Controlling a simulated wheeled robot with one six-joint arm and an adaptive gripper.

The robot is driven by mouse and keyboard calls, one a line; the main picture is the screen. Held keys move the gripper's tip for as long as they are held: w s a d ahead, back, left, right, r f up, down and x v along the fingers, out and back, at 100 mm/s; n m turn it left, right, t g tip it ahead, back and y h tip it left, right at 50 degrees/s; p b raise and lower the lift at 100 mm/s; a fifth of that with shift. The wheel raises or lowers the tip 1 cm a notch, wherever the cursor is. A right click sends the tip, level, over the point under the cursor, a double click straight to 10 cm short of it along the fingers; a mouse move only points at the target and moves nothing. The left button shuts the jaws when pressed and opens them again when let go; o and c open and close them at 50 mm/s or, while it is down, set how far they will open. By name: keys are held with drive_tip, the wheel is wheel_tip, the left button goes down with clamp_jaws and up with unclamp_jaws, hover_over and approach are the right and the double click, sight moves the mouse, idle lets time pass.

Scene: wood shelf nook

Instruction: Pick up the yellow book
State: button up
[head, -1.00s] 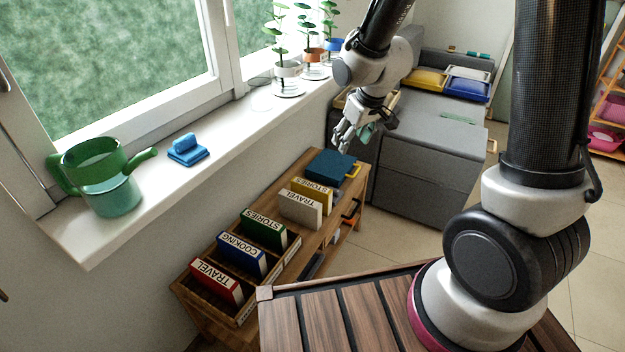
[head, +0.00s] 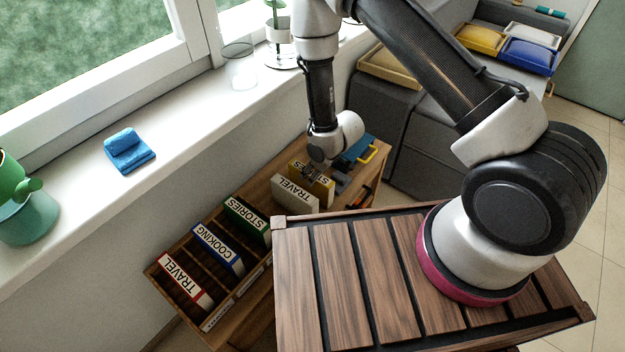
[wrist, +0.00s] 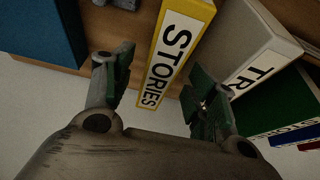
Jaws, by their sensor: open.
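The yellow book (head: 323,188), with a white STORIES label, stands upright on the wooden shelf; my gripper partly hides it in the head view. In the wrist view the yellow book (wrist: 172,42) shows its spine between my two fingers. My gripper (head: 316,166) is over the book, pointing down. In the wrist view my gripper (wrist: 160,88) is open, one finger to each side of the spine, with visible gaps. I cannot tell how deep the fingers reach.
A white TRAVEL book (head: 295,194) stands close beside the yellow one; it is near my right finger in the wrist view (wrist: 238,45). A teal-blue book (wrist: 40,35) lies left. Green (head: 246,217), blue (head: 218,248) and red (head: 185,280) books stand in a rack. The windowsill (head: 190,125) runs alongside.

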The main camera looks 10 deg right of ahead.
drive_tip(key=x, duration=0.5)
drive_tip(key=shift+w+a+r, duration=0.1)
drive_tip(key=shift+w+a, duration=0.05)
drive_tip(key=shift+a, duration=0.05)
drive_tip(key=shift+w+a+f, duration=0.15)
drive_tip(key=shift+f, duration=0.3)
drive_tip(key=shift+f, duration=0.25)
clamp_jaws()
